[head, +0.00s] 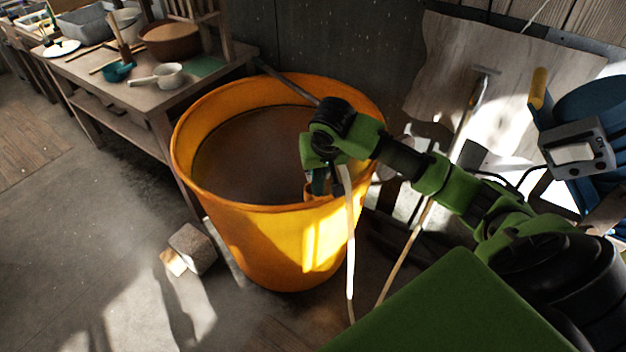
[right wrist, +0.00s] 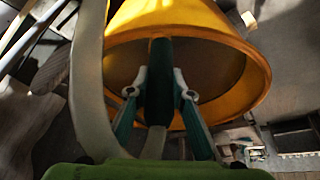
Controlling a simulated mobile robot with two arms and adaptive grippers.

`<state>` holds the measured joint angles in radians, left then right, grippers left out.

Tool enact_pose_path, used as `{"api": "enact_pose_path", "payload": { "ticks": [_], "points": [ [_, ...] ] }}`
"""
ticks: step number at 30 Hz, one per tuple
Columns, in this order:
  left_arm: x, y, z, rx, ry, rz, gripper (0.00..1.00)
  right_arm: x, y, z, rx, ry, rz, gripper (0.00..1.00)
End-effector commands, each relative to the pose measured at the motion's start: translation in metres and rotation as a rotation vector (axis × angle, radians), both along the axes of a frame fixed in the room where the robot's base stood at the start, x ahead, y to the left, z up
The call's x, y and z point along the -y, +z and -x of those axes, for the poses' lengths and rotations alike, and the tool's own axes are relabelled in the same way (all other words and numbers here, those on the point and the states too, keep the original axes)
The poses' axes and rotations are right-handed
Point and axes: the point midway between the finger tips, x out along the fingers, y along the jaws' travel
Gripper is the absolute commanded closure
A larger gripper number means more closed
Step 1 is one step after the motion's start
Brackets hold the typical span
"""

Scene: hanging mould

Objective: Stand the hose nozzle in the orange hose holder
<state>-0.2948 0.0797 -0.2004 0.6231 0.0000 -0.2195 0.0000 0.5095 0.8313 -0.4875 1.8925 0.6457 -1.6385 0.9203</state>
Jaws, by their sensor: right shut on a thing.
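My right gripper (head: 322,180) is at the near right rim of the big orange tub, pointing down. In the right wrist view its two teal fingers (right wrist: 158,92) are closed on the dark green hose nozzle (right wrist: 160,70). A pale hose (head: 349,225) hangs from the gripper down the outside of the tub; it also loops at the left of the right wrist view (right wrist: 88,80). A small orange hose holder (head: 316,190) shows at the rim just under the gripper, partly hidden. I cannot tell whether the nozzle is inside it. My left gripper is not in view.
The orange tub (head: 250,225) stands on the concrete floor and holds brown content. A wooden bench (head: 120,92) with pots and a pan is behind it to the left. A small block (head: 194,248) lies on the floor at left. A blue container (head: 590,110) is at right.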

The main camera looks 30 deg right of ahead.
Motion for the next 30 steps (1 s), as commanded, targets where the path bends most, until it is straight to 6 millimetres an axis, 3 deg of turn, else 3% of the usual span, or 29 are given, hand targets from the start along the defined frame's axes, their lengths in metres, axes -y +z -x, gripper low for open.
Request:
{"api": "enact_pose_path", "payload": {
  "ticks": [3, 12, 20, 25, 30],
  "points": [
    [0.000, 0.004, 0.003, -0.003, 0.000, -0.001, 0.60, 0.009, -0.008, -0.022, 0.001, -0.004, -0.002, 1.00],
    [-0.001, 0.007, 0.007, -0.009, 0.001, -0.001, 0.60, 0.023, -0.054, -0.055, 0.000, -0.001, 0.000, 1.00],
    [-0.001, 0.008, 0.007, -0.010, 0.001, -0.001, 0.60, 0.027, -0.069, -0.066, 0.001, -0.001, -0.001, 1.00],
    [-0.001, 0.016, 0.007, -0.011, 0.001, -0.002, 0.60, 0.027, -0.092, -0.064, -0.002, 0.001, 0.000, 1.00],
    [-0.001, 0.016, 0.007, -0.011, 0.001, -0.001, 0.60, 0.027, -0.099, -0.065, 0.001, 0.001, 0.000, 1.00]
  ]
}}
